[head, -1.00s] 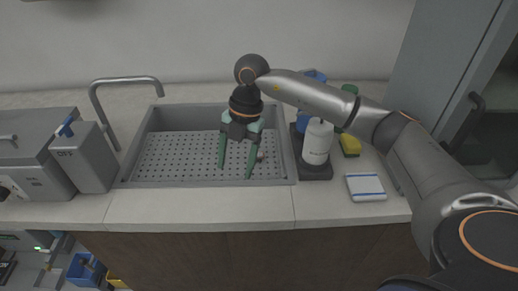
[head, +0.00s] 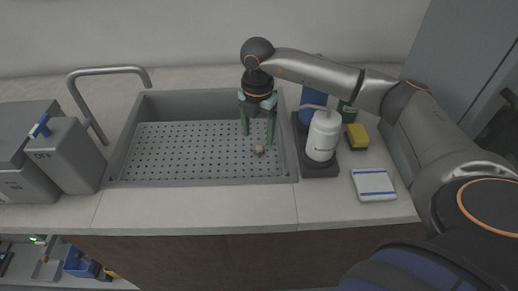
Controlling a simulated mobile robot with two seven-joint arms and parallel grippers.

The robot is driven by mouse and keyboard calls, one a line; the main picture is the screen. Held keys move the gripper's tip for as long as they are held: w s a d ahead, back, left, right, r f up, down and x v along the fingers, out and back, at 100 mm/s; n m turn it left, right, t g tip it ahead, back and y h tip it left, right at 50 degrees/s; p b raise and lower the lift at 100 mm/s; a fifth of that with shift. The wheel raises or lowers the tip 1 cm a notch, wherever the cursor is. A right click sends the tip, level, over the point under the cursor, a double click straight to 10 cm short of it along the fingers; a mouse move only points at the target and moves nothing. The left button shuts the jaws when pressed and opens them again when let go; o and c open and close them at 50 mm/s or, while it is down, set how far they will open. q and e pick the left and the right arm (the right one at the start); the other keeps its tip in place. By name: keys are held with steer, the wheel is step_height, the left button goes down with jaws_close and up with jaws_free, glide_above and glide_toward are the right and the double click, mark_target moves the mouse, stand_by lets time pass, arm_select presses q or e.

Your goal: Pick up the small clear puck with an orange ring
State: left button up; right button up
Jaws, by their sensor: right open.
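A small pale puck (head: 259,150) lies on the perforated floor of the sink (head: 180,152), right of its middle, in the head view. It is too small for me to make out an orange ring clearly. My right gripper (head: 257,140) reaches down into the sink with its two green fingers apart, open and empty. The fingertips look close to the puck, just behind it in the picture; I cannot tell their exact height above the sink floor. My left gripper is not in view.
A grey faucet (head: 110,72) arches at the sink's left. A grey box marked OFF (head: 66,155) stands left. On the right are a white pump bottle (head: 322,136), a yellow sponge (head: 357,135) and a folded white cloth (head: 374,184). The front counter (head: 200,207) is clear.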

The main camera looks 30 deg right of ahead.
mark_target(259, 148)
steer(key=shift+w+d+f, duration=0.1)
steer(key=shift+d+f, duration=0.05)
steer(key=shift+f, duration=1.2)
steer(key=shift+w+d+f, duration=0.1)
steer(key=shift+d+f, duration=0.05)
steer(key=shift+f, duration=1.2)
jaws_close()
